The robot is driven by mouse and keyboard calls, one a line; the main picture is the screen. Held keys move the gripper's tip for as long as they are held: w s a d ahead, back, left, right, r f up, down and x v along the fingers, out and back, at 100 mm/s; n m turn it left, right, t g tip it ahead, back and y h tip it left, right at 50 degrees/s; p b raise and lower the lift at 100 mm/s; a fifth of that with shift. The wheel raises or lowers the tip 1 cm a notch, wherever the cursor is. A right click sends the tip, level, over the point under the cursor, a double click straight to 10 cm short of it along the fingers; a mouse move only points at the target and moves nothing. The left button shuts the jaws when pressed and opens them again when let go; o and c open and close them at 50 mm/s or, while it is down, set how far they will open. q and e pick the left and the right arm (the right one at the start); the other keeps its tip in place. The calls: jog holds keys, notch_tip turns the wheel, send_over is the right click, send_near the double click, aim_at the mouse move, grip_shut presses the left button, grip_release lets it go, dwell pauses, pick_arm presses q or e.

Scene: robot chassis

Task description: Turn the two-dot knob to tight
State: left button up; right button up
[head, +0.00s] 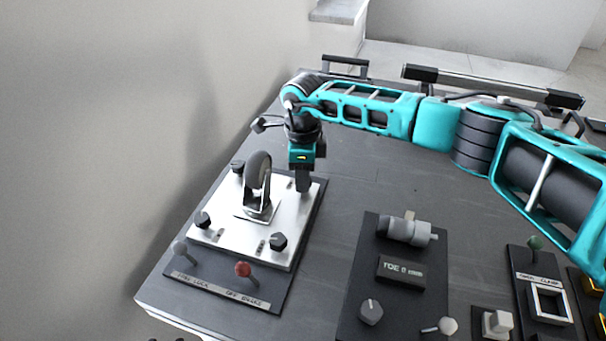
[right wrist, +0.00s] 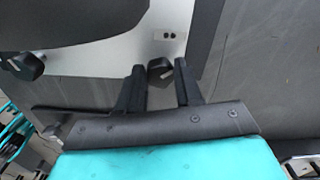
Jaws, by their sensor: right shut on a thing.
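A bright metal plate (head: 225,233) on a dark panel carries a caster wheel (head: 258,172) and a black knob near each corner. My right gripper (head: 303,186) points down at the plate's far right corner. In the right wrist view its two fingers (right wrist: 160,70) stand on either side of a dark knob (right wrist: 160,72), and it is shut on this knob. Two dark dots (right wrist: 168,36) show on the plate beside the knob, so it is the two-dot knob. In the head view the gripper hides this knob. The knob's tight mark cannot be read. My left gripper is out of view.
Other knobs stand at the near right (head: 278,241), near left (head: 203,220) and far left (head: 238,166) corners. A grey lever (head: 180,248) and a red lever (head: 243,269) stand in front. A toe display panel (head: 400,270) is to the right.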

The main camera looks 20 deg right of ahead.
jog(key=shift+m, duration=0.8)
jog(key=o, duration=1)
jog(key=shift+o, duration=0.2)
notch_tip(320, 180, up, 13)
